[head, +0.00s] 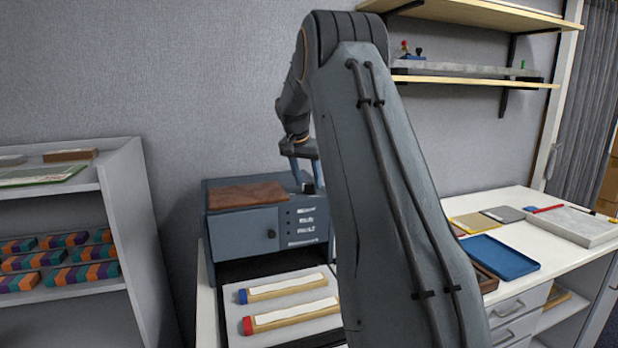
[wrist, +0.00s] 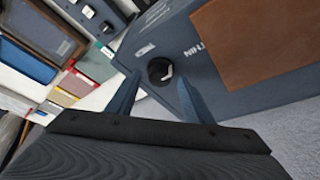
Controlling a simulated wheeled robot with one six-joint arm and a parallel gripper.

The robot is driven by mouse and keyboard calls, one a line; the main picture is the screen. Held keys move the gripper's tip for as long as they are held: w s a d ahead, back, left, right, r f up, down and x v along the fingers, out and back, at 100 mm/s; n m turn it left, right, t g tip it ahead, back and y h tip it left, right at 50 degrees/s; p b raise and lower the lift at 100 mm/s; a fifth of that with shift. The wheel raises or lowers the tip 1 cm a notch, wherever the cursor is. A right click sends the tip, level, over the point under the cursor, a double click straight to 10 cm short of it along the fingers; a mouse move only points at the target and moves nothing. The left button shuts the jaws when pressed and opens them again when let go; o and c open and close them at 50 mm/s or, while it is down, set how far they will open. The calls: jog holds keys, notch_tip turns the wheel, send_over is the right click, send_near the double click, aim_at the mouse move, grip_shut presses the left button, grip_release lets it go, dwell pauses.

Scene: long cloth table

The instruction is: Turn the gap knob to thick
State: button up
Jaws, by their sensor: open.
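The gap knob (wrist: 160,70) is a small black dial with a white mark, on top of a blue-grey machine (head: 243,234). In the wrist view the mark is on the knob's right side, and the word THIN (wrist: 197,47) is printed to the upper right. Another white label (wrist: 145,50) lies to the upper left, too small to read. My gripper (wrist: 160,83) is open, with one finger on each side of the knob; I cannot tell whether either finger touches it. In the head view my gripper (head: 308,180) points down at the machine's top, partly behind my arm.
A brown leather piece (head: 247,195) lies on the machine's top, beside the knob. A pale tray (head: 283,318) with two wrapped bars sits in front. A blue tray (head: 499,257) is on the table to the right. Wall shelves (head: 470,81) hang above.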

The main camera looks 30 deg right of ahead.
jog(key=shift+d+f, duration=0.1)
jog(key=shift+f, duration=0.1)
jog(key=shift+c, duration=0.4)
jog(key=c, duration=1)
jog(key=shift+o, duration=0.2)
